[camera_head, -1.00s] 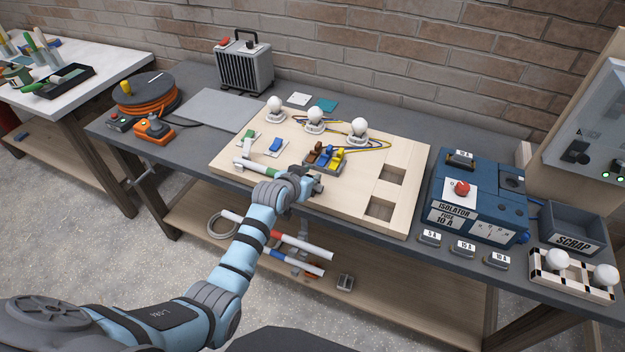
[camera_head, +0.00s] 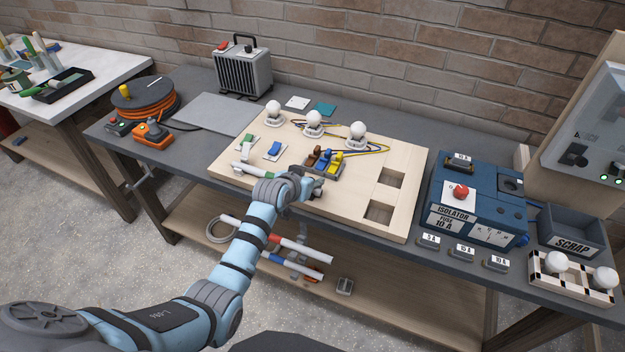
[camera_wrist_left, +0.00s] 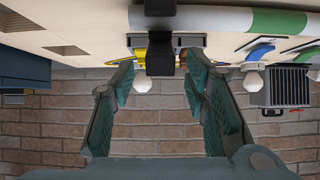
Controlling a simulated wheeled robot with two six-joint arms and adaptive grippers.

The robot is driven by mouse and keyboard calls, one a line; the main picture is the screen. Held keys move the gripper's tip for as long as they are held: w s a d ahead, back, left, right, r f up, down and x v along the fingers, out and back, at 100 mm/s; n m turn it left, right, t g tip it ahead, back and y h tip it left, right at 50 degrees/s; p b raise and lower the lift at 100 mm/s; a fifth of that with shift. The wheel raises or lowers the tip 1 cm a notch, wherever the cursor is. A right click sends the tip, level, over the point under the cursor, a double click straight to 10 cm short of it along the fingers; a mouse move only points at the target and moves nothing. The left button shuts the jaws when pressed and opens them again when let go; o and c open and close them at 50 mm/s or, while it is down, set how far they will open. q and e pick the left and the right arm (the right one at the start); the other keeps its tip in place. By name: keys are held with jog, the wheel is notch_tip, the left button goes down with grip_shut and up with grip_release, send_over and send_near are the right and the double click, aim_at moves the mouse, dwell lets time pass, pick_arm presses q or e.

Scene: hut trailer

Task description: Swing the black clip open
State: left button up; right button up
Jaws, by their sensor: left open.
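The black clip (camera_wrist_left: 160,55) shows in the left wrist view, where the picture is upside down. It lies across a white tube with a green band (camera_wrist_left: 220,18) and sticks out from it between my finger tips. My left gripper (camera_wrist_left: 158,76) is open, one finger on each side of the clip, with no clear contact on either side. In the head view my left gripper (camera_head: 314,186) is at the front of the pale wooden board (camera_head: 340,205), and my wrist hides most of the clip. My right gripper is not in view.
A connector block with brown, blue and yellow levers (camera_head: 336,161) sits just behind the gripper. White bulbs (camera_head: 314,118) stand farther back. The blue isolator box (camera_head: 480,205) and scrap bin (camera_head: 575,230) are to the right. The board's right part has two square recesses.

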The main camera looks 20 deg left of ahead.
pick_arm(q)
jog(key=v, duration=1.2)
